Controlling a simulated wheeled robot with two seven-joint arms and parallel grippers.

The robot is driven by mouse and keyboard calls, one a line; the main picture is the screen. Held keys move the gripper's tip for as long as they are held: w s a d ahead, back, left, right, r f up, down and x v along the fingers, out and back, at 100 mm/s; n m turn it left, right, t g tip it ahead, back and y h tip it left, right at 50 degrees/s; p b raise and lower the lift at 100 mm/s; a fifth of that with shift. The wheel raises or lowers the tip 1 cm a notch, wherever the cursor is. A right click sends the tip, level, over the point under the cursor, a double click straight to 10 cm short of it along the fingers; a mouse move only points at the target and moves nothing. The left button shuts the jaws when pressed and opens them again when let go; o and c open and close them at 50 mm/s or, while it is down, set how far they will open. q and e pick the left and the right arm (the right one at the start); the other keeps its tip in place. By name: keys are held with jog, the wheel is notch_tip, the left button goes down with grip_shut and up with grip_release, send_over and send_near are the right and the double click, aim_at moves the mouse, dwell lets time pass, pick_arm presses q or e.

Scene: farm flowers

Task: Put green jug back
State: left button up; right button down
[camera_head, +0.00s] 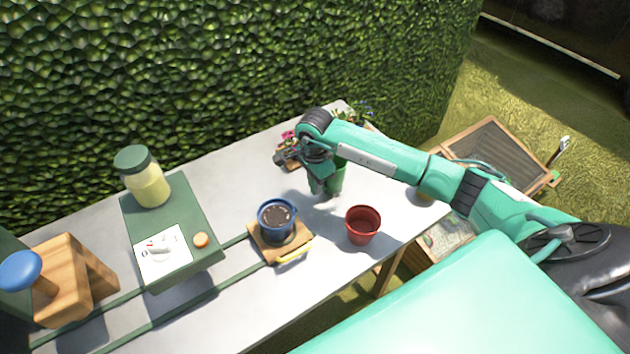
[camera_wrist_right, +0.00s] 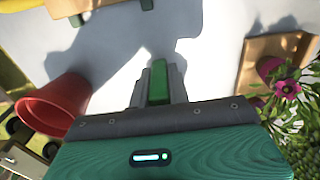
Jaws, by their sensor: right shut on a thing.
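The green jug (camera_head: 336,182) is at the right part of the grey table, behind the red pot, and partly hidden by my right gripper (camera_head: 318,170). My right gripper is shut on the jug. In the right wrist view a narrow green part of the jug (camera_wrist_right: 158,76) sits between the two fingers of the gripper (camera_wrist_right: 159,82); the rest of the jug is hidden there. I cannot tell whether the jug touches the table. My left gripper is not in view.
A red pot (camera_head: 362,226) stands close in front of the jug. A blue pot (camera_head: 277,216) stands on a wooden board (camera_head: 262,246) to the left. Pink flowers (camera_head: 289,137) are behind the gripper. A green box (camera_head: 205,215) and a lidded jar (camera_head: 148,182) stand further left.

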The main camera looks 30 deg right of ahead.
jog(key=shift+f, duration=0.1)
jog(key=shift+f, duration=0.1)
jog(key=c, duration=1.3)
grip_release()
